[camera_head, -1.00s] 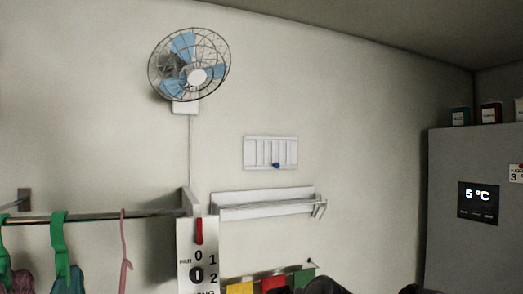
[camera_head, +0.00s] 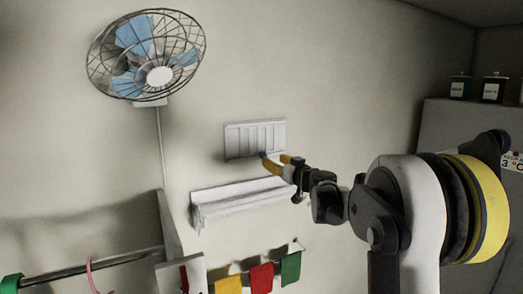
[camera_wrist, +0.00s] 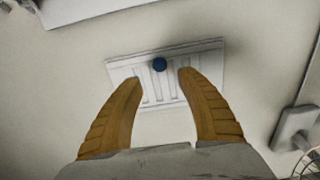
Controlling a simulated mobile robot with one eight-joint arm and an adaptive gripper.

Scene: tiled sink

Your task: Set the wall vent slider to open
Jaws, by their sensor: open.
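The white wall vent (camera_head: 256,138) is a slatted plate on the wall, right of the fan. It also shows in the wrist view (camera_wrist: 166,88). Its blue slider knob (camera_wrist: 159,64) sits near the middle of the vent's upper edge in the wrist view. In the head view the knob (camera_head: 262,155) shows at the vent's lower edge, beside my fingertips. My gripper (camera_wrist: 157,77) is open, with one tan finger on each side of the knob's line. The knob shows just beyond the gap between the fingertips. I cannot tell whether the fingers touch it.
A wall fan (camera_head: 147,55) hangs at the upper left. A white shelf (camera_head: 240,203) juts out just below the vent. Coloured cloths (camera_head: 262,277) hang lower down, and a grey fridge (camera_head: 450,130) stands at the right. The wall around the vent is clear.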

